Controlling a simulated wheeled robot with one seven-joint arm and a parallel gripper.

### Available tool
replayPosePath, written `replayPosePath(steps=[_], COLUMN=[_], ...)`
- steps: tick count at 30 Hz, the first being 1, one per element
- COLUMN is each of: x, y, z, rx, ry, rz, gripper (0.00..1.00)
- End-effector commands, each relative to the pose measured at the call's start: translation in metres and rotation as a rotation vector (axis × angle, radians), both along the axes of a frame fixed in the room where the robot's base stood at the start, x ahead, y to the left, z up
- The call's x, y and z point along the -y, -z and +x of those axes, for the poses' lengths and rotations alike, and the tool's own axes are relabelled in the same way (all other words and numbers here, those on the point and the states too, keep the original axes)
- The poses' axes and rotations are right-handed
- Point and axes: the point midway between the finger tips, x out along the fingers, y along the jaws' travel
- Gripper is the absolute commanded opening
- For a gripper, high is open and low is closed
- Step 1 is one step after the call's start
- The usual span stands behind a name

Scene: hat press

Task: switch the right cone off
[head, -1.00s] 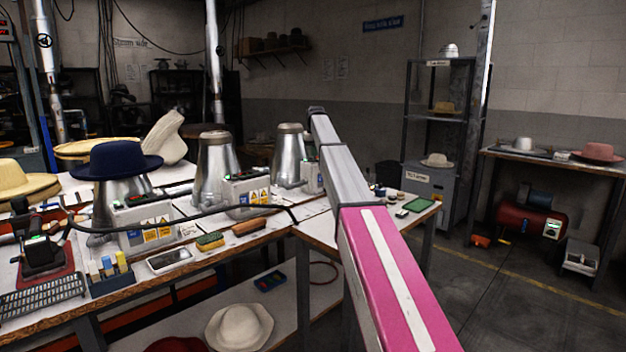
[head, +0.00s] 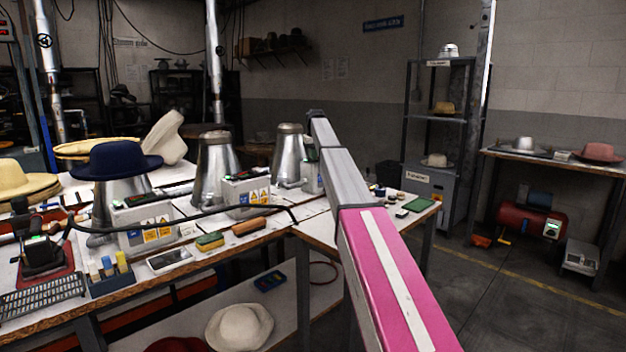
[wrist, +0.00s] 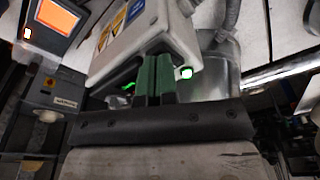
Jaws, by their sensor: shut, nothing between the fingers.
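The right cone (head: 288,150) is a bare metal cone with a dark top, on the bench just left of my arm in the head view. Its white control box (head: 311,178) is partly hidden behind my arm. In the wrist view a white control box (wrist: 145,38) with yellow and blue labels fills the upper middle, and a lit green switch (wrist: 185,73) shows at its lower right. My gripper (wrist: 154,62) has green fingers, shut and empty, at the box's lower edge, just left of the green light. I cannot tell whether they touch. The head view hides my gripper.
The middle cone (head: 216,165) and a cone under a navy hat (head: 118,158) stand further left, each with a control box. A black cable (head: 200,214) crosses the bench. In the wrist view a unit with an orange screen (wrist: 60,15) is at upper left.

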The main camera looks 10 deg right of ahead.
Motion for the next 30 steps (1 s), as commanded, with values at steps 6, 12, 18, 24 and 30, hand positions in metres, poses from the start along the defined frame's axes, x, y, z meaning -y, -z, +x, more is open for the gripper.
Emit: replayPosePath(steps=[6,12,18,24,30], x=[0.000,0.000,0.000,0.000,0.000], y=[0.003,0.005,0.006,-0.001,-0.016], z=[0.000,0.000,0.000,0.000,0.000], rx=[0.000,0.000,0.000,0.000,0.000], ry=[0.000,0.000,0.000,0.000,0.000], rz=[0.000,0.000,0.000,0.000,0.000], gripper=[0.00,0.00,0.00,0.00,0.00])
